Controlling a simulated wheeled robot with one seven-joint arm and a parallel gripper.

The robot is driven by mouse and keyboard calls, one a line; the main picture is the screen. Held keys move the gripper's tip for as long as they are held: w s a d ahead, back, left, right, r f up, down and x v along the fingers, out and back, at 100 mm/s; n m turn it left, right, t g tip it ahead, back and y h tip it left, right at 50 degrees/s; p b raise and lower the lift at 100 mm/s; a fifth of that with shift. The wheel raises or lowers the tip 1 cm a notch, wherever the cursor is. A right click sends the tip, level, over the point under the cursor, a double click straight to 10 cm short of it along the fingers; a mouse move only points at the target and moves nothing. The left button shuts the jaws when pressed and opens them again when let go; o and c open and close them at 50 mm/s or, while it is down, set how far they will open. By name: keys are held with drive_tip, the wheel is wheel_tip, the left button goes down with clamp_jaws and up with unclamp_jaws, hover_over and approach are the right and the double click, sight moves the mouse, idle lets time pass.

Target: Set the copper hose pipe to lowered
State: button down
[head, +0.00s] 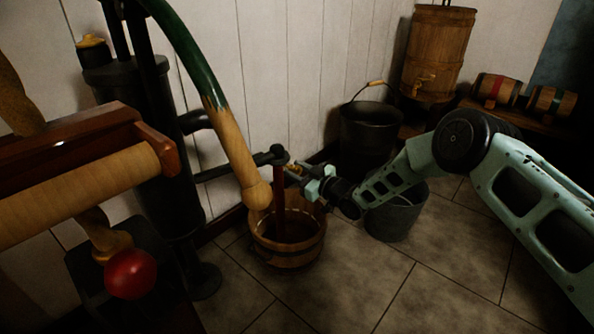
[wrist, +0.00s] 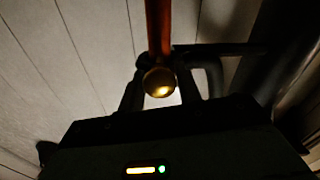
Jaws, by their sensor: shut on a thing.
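The copper hose pipe (head: 279,200) hangs nearly straight down from the end of a black pump arm (head: 235,166), and its lower part reaches into the mouth of a wooden bucket (head: 287,249). In the wrist view the copper pipe (wrist: 158,28) runs from the top edge to a round brass knob (wrist: 160,83). My gripper (head: 297,171) comes in from the right at the pipe's upper part and is shut on the brass knob. In the wrist view my gripper (wrist: 160,92) has one finger on each side of the knob. The pipe's lower end is hidden in the bucket.
A black pump (head: 150,140) with a green and wooden curved handle (head: 228,140) stands left of the pipe. A dark pail (head: 370,132) and a grey bucket (head: 397,215) stand to the right. A wooden barrel (head: 436,50) is behind. Tiled floor in front is clear.

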drive_tip(key=shift+s+d+f, duration=0.1)
drive_tip(key=shift+f, duration=0.3)
drive_tip(key=c, duration=1.2)
unclamp_jaws()
drive_tip(key=shift+o, duration=1.2)
drive_tip(key=shift+r, duration=0.1)
drive_tip(key=shift+s+d+r, duration=0.1)
drive_tip(key=shift+d, duration=0.05)
drive_tip(key=p+v, duration=0.6)
drive_tip(key=v, duration=1.1)
